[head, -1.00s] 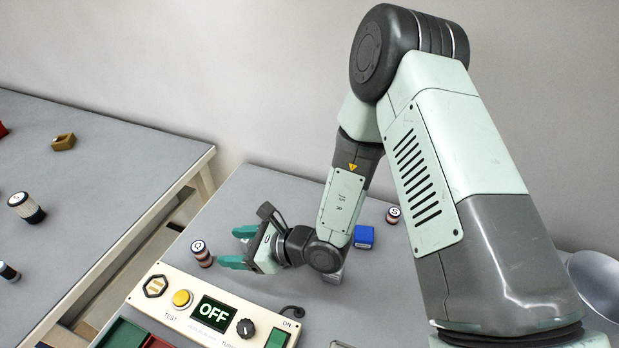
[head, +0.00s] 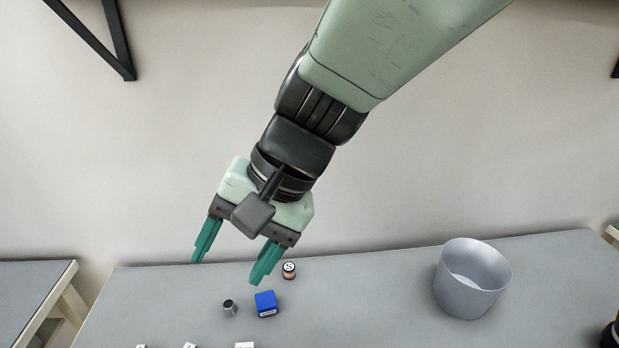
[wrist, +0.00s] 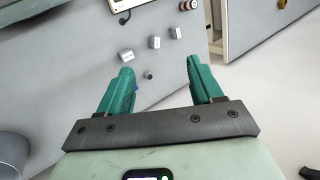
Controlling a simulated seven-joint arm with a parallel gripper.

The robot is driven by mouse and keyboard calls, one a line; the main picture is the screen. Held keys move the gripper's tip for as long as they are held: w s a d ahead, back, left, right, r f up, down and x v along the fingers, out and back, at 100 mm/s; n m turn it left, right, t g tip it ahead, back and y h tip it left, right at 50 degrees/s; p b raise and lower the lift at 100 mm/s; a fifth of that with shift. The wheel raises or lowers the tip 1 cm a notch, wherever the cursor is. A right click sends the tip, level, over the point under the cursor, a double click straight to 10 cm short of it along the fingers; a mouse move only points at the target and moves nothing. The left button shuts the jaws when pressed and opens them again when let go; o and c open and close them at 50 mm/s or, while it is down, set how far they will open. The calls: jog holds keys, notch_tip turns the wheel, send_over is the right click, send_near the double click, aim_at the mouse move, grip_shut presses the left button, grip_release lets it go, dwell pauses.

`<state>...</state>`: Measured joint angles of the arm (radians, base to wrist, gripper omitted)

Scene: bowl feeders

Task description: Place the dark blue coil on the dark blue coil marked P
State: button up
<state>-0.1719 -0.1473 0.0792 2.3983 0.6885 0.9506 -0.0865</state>
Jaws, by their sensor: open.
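My gripper (head: 230,269) is open and empty, raised above the far part of the table, fingers pointing down. Its fingers also show in the wrist view (wrist: 160,66). A small coil marked S (head: 289,270) stands upright on the table, just right of the right finger in the head view. In the wrist view a banded coil (wrist: 188,5) stands at the top, near the table's edge and well away from the fingers; its letter is too small to read. The coil marked P is outside the current head view. I cannot clearly tell a dark blue coil.
A blue box (head: 266,304) and a small grey cylinder (head: 230,307) lie below the gripper. Several white blocks stand nearby, one in the wrist view (wrist: 154,42). A large grey bin (head: 472,280) stands at the right. The table between box and bin is clear.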

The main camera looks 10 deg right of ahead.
jog(key=s+d+r+t+h, duration=0.1)
jog(key=d+r+t+h, duration=0.2)
jog(key=d, duration=0.5)
jog(key=s+d+r+n+t+h, duration=0.1)
jog(key=s+d+r+t+h, duration=0.1)
jog(key=d, duration=0.6)
notch_tip(320, 180, up, 3)
jog(key=shift+s+d+f+t+h, duration=0.15)
jog(key=shift+s+d+t+h, duration=0.15)
jog(key=shift+t+h, duration=0.35)
